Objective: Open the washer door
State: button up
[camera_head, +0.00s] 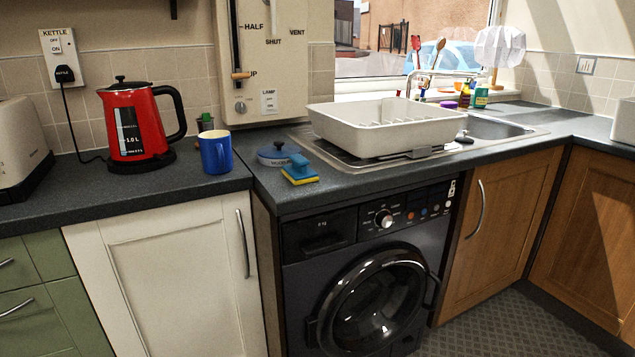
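A dark washer (312,270) stands under the counter at the lower middle of the head view. Its round door (372,302) has a glossy black rim and dark glass, and it looks closed. A dark handle (433,292) shows at the right edge of the door. The control panel above has a silver dial (384,218), and a drawer front (320,235) is at its left. The bottom of the door is close to the lower edge of the picture. My gripper is not in view.
The counter (230,187) overhangs the washer. A white cabinet (165,275) is on its left and a wooden cabinet (500,220) with a curved handle on its right. Patterned floor (500,325) shows clear at the lower right. A blue mug (216,155) and sponge (299,172) sit above.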

aim_at(374, 300)
jog(key=i+l+u, duration=0.15)
jog(key=i+l, duration=0.6)
jog(key=l, duration=0.15)
